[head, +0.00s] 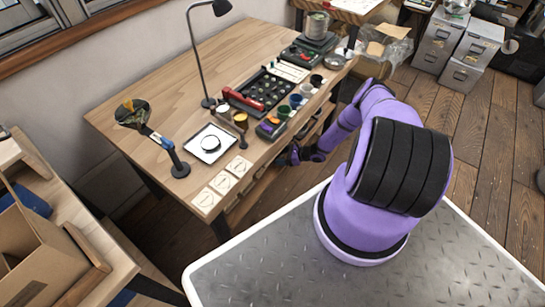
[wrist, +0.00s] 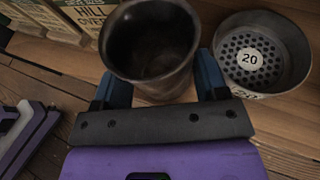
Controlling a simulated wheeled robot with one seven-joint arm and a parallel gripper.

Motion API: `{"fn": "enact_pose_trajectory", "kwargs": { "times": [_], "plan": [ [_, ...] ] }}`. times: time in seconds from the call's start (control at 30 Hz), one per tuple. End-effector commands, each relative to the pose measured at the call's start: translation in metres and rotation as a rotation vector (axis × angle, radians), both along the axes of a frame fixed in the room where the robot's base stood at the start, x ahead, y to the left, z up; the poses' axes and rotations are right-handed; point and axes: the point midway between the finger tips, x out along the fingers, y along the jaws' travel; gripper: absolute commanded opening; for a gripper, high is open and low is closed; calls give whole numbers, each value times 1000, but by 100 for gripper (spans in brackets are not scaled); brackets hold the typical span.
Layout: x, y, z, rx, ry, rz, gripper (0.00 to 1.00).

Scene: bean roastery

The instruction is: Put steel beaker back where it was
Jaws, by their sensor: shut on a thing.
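The steel beaker (wrist: 150,48) is a dark, worn metal cup in the wrist view, seen from above into its open, apparently empty mouth. My gripper (wrist: 160,84) is shut on it, with a blue-tipped finger on each side of its wall. The beaker stands over a wooden shelf surface; I cannot tell whether its base touches the wood. In the head view my gripper (head: 292,156) is low at the table's front edge, and the beaker cannot be made out there.
A round perforated sieve marked 20 (wrist: 262,52) stands on the wood close right of the beaker. Labelled boxes (wrist: 85,14) are at the upper left. Above, the wooden table (head: 160,88) carries a lamp, a black tray, small cups and white cards.

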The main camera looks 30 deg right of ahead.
Motion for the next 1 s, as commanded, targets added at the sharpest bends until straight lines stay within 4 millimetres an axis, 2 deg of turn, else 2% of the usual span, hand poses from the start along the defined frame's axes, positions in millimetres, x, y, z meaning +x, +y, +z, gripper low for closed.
{"fn": "enact_pose_trajectory", "kwargs": {
  "times": [0.17, 0.4, 0.53, 0.93, 0.97, 1.0],
  "plan": [
    [7, 7, 0, 0, 0, 0, 37],
    [35, 34, 0, 0, 0, 1, 37],
    [34, 32, -14, -2, 1, -2, 37],
    [34, 32, -18, -2, 0, -1, 37],
    [34, 32, -18, -2, 0, -1, 74],
    [34, 32, -18, -2, 0, -1, 83]
  ]
}}
